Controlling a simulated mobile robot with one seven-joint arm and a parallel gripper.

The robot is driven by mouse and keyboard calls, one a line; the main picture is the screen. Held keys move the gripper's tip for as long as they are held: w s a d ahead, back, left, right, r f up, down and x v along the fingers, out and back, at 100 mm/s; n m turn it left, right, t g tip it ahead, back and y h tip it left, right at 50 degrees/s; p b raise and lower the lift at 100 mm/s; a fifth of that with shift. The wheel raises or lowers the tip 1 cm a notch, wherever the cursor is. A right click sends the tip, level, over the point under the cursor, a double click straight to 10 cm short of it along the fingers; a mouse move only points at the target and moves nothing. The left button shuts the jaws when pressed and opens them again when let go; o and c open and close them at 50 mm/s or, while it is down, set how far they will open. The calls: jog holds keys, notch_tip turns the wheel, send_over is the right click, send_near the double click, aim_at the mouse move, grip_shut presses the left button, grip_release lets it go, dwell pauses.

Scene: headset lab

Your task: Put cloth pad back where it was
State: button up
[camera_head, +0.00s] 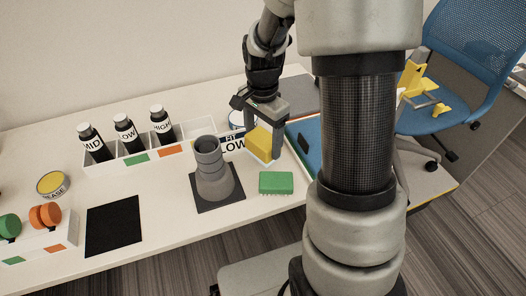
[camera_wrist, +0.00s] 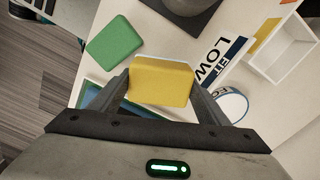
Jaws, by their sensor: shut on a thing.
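A yellow pad (camera_head: 259,139) is between the fingers of my gripper (camera_head: 264,146) in the head view. In the wrist view the yellow pad (camera_wrist: 161,81) spans the gap between both fingers (camera_wrist: 162,92), so my gripper is shut on it. A green pad (camera_head: 276,183) lies on the table in front of the gripper and shows at upper left in the wrist view (camera_wrist: 115,42). Which pad is the cloth one, I cannot tell from looks. The table just under the yellow pad is mostly hidden.
A grey stepped cone (camera_head: 213,174) stands on a dark square left of the gripper. A label reading "FIT LOW" (camera_head: 232,143) and a round tin (camera_head: 236,119) are close by. A white divided rack (camera_head: 104,166) holds black bottles. A blue flat item (camera_head: 304,142) lies right.

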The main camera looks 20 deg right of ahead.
jog(key=shift+f+b, duration=0.4)
jog(key=shift+f, duration=1.4)
jog(key=shift+f, duration=0.1)
jog(key=shift+f, duration=0.15)
jog(key=o, duration=1)
